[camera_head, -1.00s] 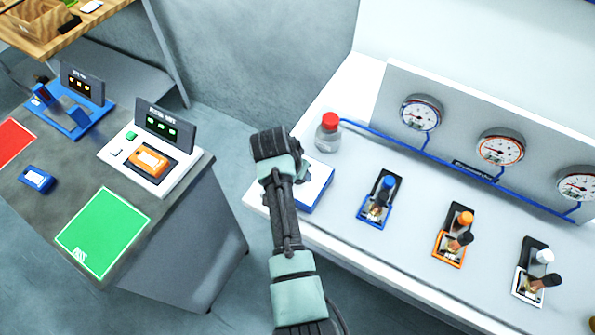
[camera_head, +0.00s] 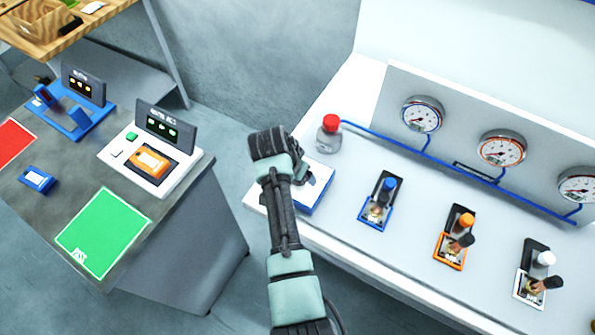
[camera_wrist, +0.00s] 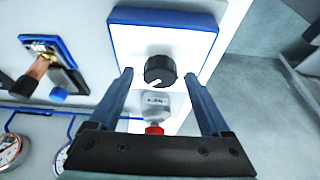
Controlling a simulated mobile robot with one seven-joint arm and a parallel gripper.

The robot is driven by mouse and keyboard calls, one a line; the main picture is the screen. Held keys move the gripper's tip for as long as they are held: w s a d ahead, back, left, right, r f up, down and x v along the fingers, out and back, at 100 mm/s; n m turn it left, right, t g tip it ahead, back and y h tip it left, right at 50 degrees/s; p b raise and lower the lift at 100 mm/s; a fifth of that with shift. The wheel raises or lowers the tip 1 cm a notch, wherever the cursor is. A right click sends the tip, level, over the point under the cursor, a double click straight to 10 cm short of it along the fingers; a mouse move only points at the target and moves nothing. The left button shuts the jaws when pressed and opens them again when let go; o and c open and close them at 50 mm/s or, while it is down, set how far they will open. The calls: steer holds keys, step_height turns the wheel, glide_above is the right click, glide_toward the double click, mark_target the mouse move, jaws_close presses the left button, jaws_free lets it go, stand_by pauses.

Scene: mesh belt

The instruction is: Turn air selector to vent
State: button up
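The air selector is a white box with a blue edge (camera_wrist: 190,36), carrying a round black knob (camera_wrist: 159,71) with a white pointer mark. In the wrist view the mark points to the lower left. My gripper (camera_wrist: 158,78) is open, one finger on each side of the knob in the picture, with visible gaps. I cannot tell how far above the knob the fingertips are. In the head view my gripper (camera_head: 303,172) hangs over the selector box (camera_head: 318,193) and hides its knob. Small lettering below the knob in the wrist view is unreadable.
Valves with blue (camera_head: 389,184), orange (camera_head: 466,220) and white (camera_head: 545,258) caps sit to the right, below gauges (camera_head: 423,114). A grey bench (camera_head: 185,215) stands left across a gap.

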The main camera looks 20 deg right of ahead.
steer(key=b+v, duration=0.2)
steer(key=v, duration=1.1)
steer(key=shift+w, duration=0.1)
